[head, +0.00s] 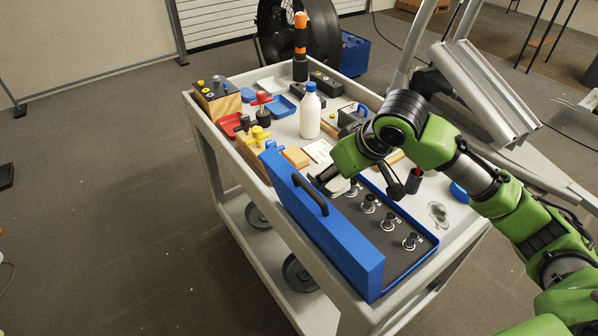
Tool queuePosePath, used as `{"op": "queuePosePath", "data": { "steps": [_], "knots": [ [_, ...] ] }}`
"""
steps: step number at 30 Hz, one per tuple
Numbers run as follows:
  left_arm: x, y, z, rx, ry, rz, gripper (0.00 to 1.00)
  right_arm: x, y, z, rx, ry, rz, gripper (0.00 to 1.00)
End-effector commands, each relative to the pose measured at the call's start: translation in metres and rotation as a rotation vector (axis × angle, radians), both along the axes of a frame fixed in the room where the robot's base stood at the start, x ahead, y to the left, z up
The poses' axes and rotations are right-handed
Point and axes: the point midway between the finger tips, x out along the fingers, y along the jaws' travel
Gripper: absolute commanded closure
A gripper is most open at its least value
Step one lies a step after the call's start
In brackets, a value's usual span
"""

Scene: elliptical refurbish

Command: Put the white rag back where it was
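Whether the fingers touch anything below is unclear. My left gripper is not in view.
The grey cart (205,128) carries a blue case lid with a black handle (330,235), standing upright along its near edge. A blue tray (425,255) holds several metal knobs. A white bottle (310,112) stands mid-cart. A crumpled clear-grey item (438,213) lies at right.

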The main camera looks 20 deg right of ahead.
Motion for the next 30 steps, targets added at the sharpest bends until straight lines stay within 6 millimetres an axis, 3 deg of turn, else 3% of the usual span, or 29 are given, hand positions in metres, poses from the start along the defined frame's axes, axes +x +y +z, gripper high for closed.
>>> {"op": "queuePosePath", "data": {
  "steps": [3,8,13,18,22,30],
  "knots": [
    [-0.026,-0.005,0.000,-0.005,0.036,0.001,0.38,0.020,0.003,-0.009,0.002,0.003,-0.002,0.72],
    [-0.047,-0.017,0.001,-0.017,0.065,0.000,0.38,0.054,0.006,-0.023,0.002,0.002,-0.001,0.72],
    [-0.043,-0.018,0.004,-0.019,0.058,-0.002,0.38,0.086,0.008,-0.038,0.001,0.002,0.000,0.72],
    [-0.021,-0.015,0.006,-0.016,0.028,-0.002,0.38,0.111,0.010,-0.071,0.001,0.004,0.000,0.72],
    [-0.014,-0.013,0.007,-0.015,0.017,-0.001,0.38,0.123,0.011,-0.085,0.000,0.001,0.000,0.72],
    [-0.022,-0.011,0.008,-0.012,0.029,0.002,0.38,0.132,0.011,-0.105,-0.002,0.004,0.001,0.72]
  ]
}}
